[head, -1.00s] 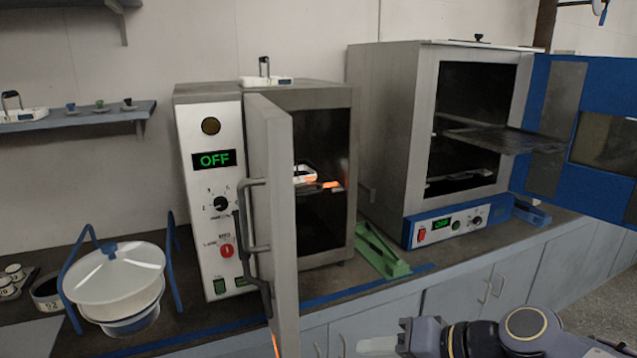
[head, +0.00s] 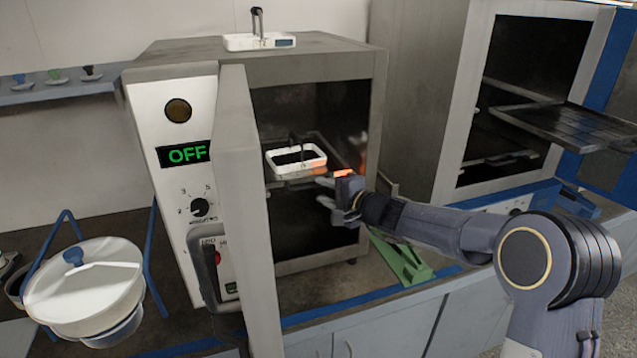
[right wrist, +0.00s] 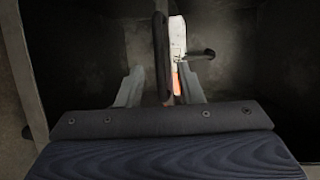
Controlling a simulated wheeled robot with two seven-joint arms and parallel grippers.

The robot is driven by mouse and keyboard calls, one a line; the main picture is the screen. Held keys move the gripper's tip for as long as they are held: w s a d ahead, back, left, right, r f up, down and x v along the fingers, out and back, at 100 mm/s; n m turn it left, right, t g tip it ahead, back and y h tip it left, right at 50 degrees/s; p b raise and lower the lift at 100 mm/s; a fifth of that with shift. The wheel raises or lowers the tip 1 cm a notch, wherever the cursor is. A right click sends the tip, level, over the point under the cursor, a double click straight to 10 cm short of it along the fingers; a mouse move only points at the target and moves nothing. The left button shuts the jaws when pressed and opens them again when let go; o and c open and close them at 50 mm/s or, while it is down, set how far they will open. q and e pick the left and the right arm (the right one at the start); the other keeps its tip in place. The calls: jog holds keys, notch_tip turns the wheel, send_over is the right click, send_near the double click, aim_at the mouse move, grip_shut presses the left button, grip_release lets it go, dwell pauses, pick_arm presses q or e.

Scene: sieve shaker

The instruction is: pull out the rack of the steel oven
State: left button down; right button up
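The steel oven (head: 265,58) stands in the middle of the head view with its door (head: 247,210) swung open. Its rack (head: 290,181) is inside and carries a white tray (head: 296,160) with a dark filling and an upright handle. Orange patches show by the rack's front. My right gripper (head: 326,192) is at the oven's opening, level with the rack. In the right wrist view its two fingers (right wrist: 160,88) are apart, with a dark bar between them, probably the rack's front edge. Contact cannot be told. My left gripper is out of view.
A second oven (head: 420,90) stands at the right, open, with a dark shelf (head: 570,125) jutting out. A green stand (head: 402,262) lies on the bench between the ovens. A white lidded pot (head: 85,285) stands at the left. The open door bounds the opening's left side.

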aim_at(313, 187)
jog(key=shift+p+x, duration=0.45)
jog(key=shift+x, duration=1.15)
jog(key=shift+c, duration=0.4)
grip_shut()
